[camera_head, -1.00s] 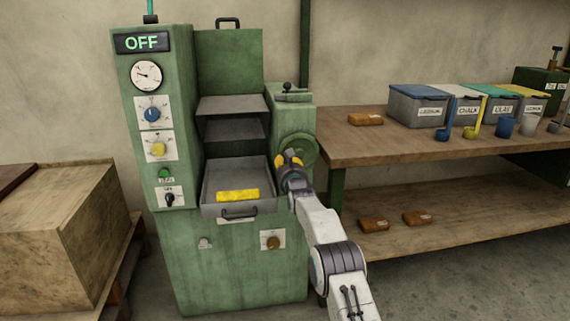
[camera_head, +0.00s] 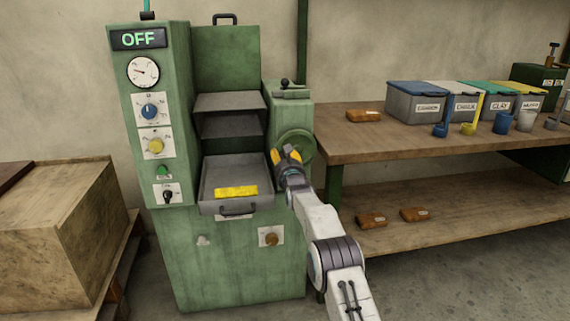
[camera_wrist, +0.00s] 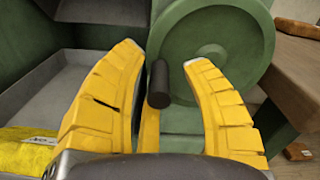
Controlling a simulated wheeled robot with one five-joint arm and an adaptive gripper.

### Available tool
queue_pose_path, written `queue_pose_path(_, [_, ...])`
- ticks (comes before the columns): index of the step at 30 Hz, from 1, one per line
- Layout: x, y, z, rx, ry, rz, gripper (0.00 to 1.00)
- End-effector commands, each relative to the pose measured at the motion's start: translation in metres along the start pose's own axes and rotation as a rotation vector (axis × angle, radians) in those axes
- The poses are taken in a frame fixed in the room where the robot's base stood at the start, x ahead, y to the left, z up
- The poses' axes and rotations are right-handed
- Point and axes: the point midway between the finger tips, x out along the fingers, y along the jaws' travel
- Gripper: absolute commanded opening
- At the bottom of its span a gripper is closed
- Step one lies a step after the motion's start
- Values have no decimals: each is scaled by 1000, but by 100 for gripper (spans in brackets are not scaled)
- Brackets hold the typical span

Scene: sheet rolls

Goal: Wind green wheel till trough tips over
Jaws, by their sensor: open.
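The green wheel (camera_head: 303,147) is on the right side of the green machine, partly hidden behind my gripper in the head view. In the wrist view the wheel (camera_wrist: 226,50) fills the upper middle, with its dark handle knob (camera_wrist: 159,84) between my fingers. My gripper (camera_wrist: 165,75) is open, its yellow fingers on either side of the knob, and no clear contact shows. The grey trough (camera_head: 210,190) sits level at the front of the machine with a yellow block (camera_head: 237,191) in it. The trough (camera_wrist: 85,85) also shows at left in the wrist view.
A wooden bench (camera_head: 420,150) with lidded bins (camera_head: 416,103) and cups stands right of the machine. Brown blocks (camera_head: 371,219) lie on its lower shelf. A wooden crate (camera_head: 60,235) stands at left. The machine's display (camera_head: 138,39) reads OFF.

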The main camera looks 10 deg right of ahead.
Motion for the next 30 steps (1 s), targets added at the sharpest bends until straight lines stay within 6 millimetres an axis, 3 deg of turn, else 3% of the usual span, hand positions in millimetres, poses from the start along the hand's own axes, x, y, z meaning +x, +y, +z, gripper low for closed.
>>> queue_pose_path(14, [-20, 0, 0, 0, 2, 1, 43])
queue_pose_path(30, [-69, 0, 1, 0, 0, 0, 43])
